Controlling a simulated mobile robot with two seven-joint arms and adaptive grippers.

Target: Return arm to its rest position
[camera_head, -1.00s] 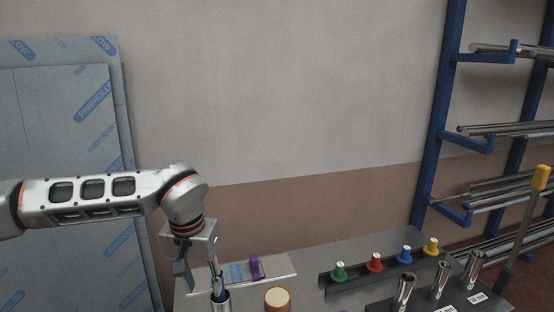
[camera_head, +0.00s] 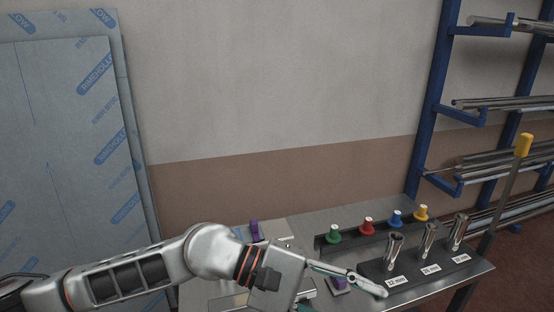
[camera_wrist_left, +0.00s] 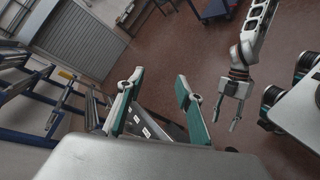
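My left arm (camera_head: 140,278) comes in low from the left in the head view and reaches rightward across the steel table (camera_head: 430,285). Its gripper (camera_head: 345,287) points right, in front of the labelled tube block. The left wrist view shows this left gripper (camera_wrist_left: 160,76) with its two teal-padded fingers apart and nothing between them. My right arm (camera_wrist_left: 250,40) shows at the right of the wrist view. Its gripper (camera_wrist_left: 226,122) hangs with its fingers apart and empty. The right gripper is outside the head view.
Green (camera_head: 334,233), red (camera_head: 367,225), blue (camera_head: 395,217) and yellow (camera_head: 421,212) knobs stand in a dark rail. Metal tubes (camera_head: 427,240) stand upright in front. A yellow-topped rod (camera_head: 523,146) and blue rack (camera_head: 428,130) are right. Film-wrapped sheets (camera_head: 70,150) lean left.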

